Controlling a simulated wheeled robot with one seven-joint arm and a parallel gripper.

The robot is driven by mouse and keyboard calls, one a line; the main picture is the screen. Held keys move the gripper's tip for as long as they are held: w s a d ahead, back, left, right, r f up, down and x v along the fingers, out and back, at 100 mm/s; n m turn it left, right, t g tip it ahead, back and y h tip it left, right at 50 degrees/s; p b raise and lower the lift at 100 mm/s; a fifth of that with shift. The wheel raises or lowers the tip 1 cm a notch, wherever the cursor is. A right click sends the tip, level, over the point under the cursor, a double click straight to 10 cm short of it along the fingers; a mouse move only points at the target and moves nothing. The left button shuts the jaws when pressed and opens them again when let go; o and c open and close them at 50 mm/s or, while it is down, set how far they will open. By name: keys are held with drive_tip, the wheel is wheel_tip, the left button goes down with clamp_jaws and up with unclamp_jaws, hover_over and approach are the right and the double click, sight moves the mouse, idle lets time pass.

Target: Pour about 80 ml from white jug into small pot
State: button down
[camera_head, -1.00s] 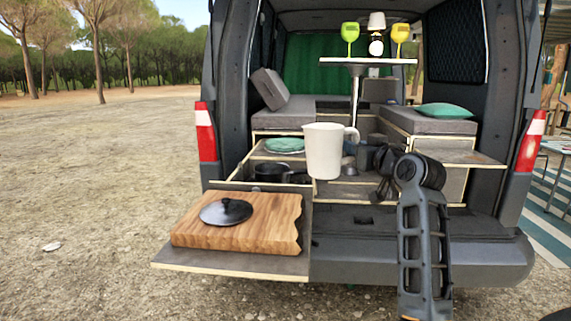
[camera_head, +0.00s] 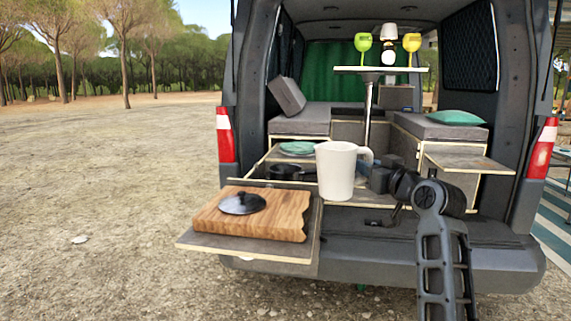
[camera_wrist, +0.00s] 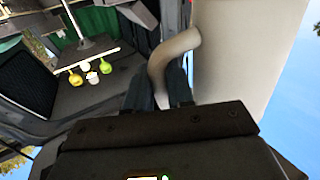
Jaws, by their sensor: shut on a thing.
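The white jug (camera_head: 336,172) is upright in the air in front of the van's open rear. My gripper (camera_head: 372,175) is shut on the jug's handle at the jug's right side. The wrist view shows the handle (camera_wrist: 172,52) between my gripper's fingers (camera_wrist: 160,92), with the jug's body (camera_wrist: 240,60) to the right. A small dark pot (camera_head: 283,171) sits in the pulled-out drawer, left of the jug in the head view. Its inside is hardly visible. The jug's contents are hidden, and no stream shows.
A wooden board (camera_head: 282,226) with a dark lid (camera_head: 243,203) lies on the pulled-out shelf (camera_head: 250,249) in front. A green plate (camera_head: 298,148) is behind the pot. A small table (camera_head: 390,69) with yellow-green goblets stands deeper inside. Open ground lies to the left.

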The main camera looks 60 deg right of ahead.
drive_tip(key=w+a+f+n+t+y, duration=0.1)
drive_tip(key=w+a+f+y, duration=0.3)
drive_tip(key=a+f, duration=0.8)
drive_tip(key=w+a+f+n+t+y, duration=0.1)
drive_tip(key=w+a+f+n+y, duration=0.2)
drive_tip(key=w+a+f, duration=0.5)
drive_tip(key=w+a+f+n+t+y, duration=0.2)
drive_tip(key=w+a+f+n+y, duration=0.2)
drive_tip(key=a+f, duration=1.1)
drive_tip(key=w+a, duration=0.2)
drive_tip(key=a, duration=0.9)
drive_tip(key=shift+w+a+f+y, duration=0.2)
drive_tip(key=shift+a+f+y, duration=0.1)
drive_tip(key=shift+a, duration=0.1)
